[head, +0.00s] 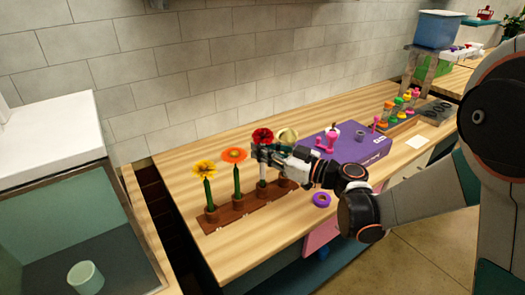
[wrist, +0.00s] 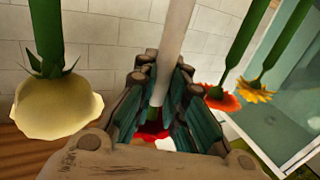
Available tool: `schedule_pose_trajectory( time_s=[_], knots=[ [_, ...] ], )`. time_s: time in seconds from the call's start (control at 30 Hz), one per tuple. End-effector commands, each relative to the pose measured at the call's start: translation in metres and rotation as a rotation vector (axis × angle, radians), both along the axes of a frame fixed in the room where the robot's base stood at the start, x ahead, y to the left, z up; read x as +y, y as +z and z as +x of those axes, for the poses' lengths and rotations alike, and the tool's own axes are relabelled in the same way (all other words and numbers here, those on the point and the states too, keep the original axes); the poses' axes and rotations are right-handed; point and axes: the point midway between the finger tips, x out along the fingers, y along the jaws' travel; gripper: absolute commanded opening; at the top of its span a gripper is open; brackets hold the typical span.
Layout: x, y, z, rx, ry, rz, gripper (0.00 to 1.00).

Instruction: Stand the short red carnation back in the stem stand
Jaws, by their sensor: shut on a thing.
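The red carnation (head: 262,135) is upright in the head view, its bloom just above my gripper (head: 258,153). My gripper is shut around its stem. In the wrist view, the pale lower stem (wrist: 177,45) runs between the fingers (wrist: 158,100), with a little green and the red bloom beyond, partly hidden. The brown stem stand (head: 235,215) is on the table. The pale stem comes down at its third holder from the left; I cannot tell whether its end is inside. A yellow flower (head: 204,170), an orange flower (head: 235,155) and a cream flower (head: 287,137) stand alongside.
A purple ring (head: 321,199) lies near the front edge. The tiled wall (head: 180,75) is behind. The table is clear in front of the stand.

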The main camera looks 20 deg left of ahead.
Motion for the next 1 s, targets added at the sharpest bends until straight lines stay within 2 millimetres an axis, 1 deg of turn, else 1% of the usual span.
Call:
schedule_pose_trajectory(
  time_s=[0.37, 1.0],
  knots=[
    [0.000, -0.001, 0.000, 0.000, 0.000, 0.000, 0.00],
    [0.000, -0.015, 0.000, 0.000, 0.000, 0.000, 0.00]
  ],
)
